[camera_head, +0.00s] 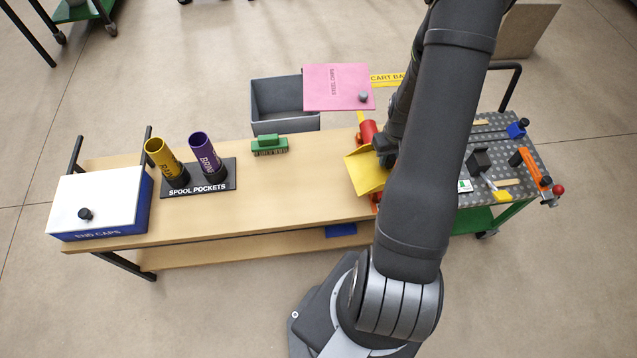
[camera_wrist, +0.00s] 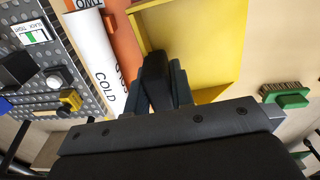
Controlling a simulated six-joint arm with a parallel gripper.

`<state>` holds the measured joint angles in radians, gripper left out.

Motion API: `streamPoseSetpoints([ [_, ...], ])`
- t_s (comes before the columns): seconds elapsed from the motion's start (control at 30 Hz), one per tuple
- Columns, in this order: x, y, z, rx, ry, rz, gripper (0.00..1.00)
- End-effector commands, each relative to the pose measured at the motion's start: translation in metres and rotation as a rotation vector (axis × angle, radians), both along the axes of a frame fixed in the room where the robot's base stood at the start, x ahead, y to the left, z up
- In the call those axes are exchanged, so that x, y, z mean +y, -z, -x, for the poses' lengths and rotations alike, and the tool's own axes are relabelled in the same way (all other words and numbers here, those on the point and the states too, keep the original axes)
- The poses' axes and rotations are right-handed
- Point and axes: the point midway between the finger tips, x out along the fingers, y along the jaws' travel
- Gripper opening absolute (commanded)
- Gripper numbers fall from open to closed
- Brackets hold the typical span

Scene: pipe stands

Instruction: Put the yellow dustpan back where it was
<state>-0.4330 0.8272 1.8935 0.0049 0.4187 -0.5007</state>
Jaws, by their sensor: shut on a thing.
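The yellow dustpan (camera_head: 366,174) is over the right end of the wooden bench, its open pan facing left in the head view. It fills the upper middle of the wrist view (camera_wrist: 208,45). My gripper (camera_head: 384,150) is shut on the dustpan at its right side. In the wrist view the dark fingers (camera_wrist: 163,82) overlap the pan's near edge and hide the part they grip. I cannot tell whether the dustpan touches the bench.
A white tube marked COLD (camera_wrist: 92,50) and an orange one (camera_wrist: 122,50) lie beside the dustpan. A green brush (camera_head: 268,145) lies left on the bench (camera_head: 300,185). A pink board (camera_head: 337,87) partly covers a grey bin (camera_head: 285,101). A perforated cart (camera_head: 495,150) with tools stands right.

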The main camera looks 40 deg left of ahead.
Motion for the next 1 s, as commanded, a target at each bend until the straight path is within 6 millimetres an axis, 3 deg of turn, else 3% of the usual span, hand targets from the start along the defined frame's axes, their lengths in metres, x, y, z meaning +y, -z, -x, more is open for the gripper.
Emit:
streamPoseSetpoints([
  [0.1,0.020,0.007,0.022,0.001,-0.134,0.000,0.00],
  [0.23,0.030,0.011,0.034,0.000,-0.218,0.000,0.00],
  [0.47,0.059,0.028,0.045,0.001,-0.257,0.000,0.00],
  [0.8,0.130,0.072,0.061,-0.001,-0.253,0.000,0.00],
  [1.0,0.147,0.082,0.064,-0.001,-0.250,-0.001,0.00],
])
